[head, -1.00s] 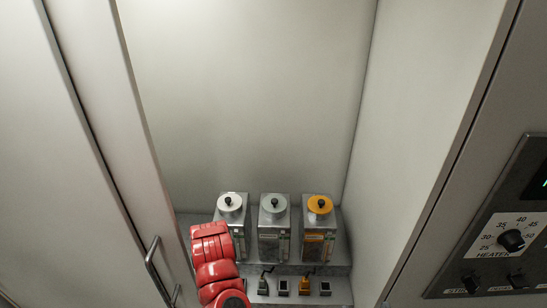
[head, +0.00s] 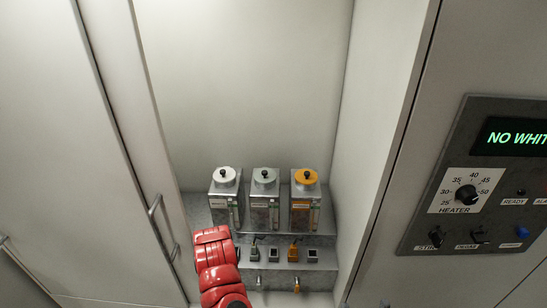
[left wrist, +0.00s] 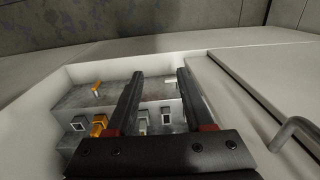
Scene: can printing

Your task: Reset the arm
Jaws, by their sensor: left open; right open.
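My red arm (head: 217,265) reaches up from the bottom edge of the head view, in front of the left end of the compartment; its gripper does not show there. In the left wrist view my left gripper (left wrist: 160,76) is open, with nothing between its two dark fingers. It points toward the stepped shelf (left wrist: 120,92) of the compartment. Of my right gripper (head: 366,303), only small tips seem to show at the bottom edge of the head view, apart from the shelf. It is open.
A white-lidded canister (head: 225,201), a grey-lidded canister (head: 264,203) and an orange-lidded canister (head: 305,204) stand on the shelf, above small valves (head: 293,252). A door handle (head: 160,225) is at left. A control panel (head: 480,190) is at right, its display (head: 517,138) partly reading "NO WHIT".

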